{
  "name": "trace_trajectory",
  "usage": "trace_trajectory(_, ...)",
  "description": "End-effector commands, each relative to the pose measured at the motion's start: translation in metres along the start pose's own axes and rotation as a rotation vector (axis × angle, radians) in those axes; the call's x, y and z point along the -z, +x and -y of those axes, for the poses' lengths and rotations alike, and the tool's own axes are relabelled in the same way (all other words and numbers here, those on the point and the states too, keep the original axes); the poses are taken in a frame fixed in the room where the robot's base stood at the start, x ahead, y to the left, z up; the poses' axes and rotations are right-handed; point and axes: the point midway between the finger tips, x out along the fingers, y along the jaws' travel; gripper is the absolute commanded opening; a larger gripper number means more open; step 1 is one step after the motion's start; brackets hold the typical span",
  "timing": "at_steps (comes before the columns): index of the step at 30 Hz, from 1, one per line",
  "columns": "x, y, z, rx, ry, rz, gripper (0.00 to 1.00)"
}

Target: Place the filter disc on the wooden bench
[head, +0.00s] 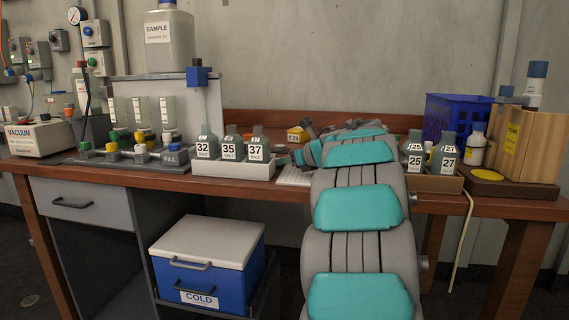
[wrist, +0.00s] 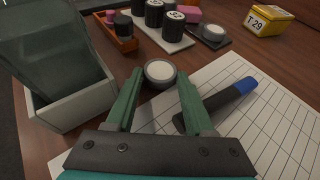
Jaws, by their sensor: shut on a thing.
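The filter disc (wrist: 160,72), round with a grey rim and a whitish face, sits between the tips of my gripper (wrist: 160,79) in the wrist view. Both green fingers are closed on its sides. The wooden bench (wrist: 215,63) shows brown just beyond and around the disc. The disc is low over the bench; I cannot tell whether it touches the wood.
A gridded sheet (wrist: 275,125) with a dark, blue-ended marker (wrist: 222,101) lies at right. A pale bottle tray (wrist: 75,106) stands close at left. Beyond are a rack of dark vials (wrist: 165,35), a similar disc (wrist: 213,32) on a dark pad, and a yellow T29 box (wrist: 267,20).

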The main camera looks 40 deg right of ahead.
Motion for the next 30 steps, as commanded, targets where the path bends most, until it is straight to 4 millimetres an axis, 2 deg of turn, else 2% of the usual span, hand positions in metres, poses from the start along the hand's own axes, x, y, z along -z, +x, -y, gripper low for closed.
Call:
trace_trajectory(1, 0.018, 0.007, -0.001, -0.010, 0.009, -0.028, 0.01)
trace_trajectory(3, 0.018, 0.007, -0.001, -0.011, 0.011, -0.029, 0.01)
trace_trajectory(4, 0.019, 0.007, -0.001, -0.012, 0.012, -0.030, 0.55)
trace_trajectory(7, 0.021, 0.008, -0.001, -0.013, 0.014, -0.032, 0.66)
trace_trajectory(14, 0.022, 0.009, 0.000, -0.014, 0.018, -0.036, 0.66)
trace_trajectory(20, 0.010, 0.001, 0.001, -0.011, 0.021, -0.036, 0.66)
trace_trajectory(24, 0.012, -0.032, 0.003, -0.005, 0.019, -0.032, 0.66)
trace_trajectory(30, 0.004, -0.078, 0.003, -0.002, 0.012, -0.022, 0.66)
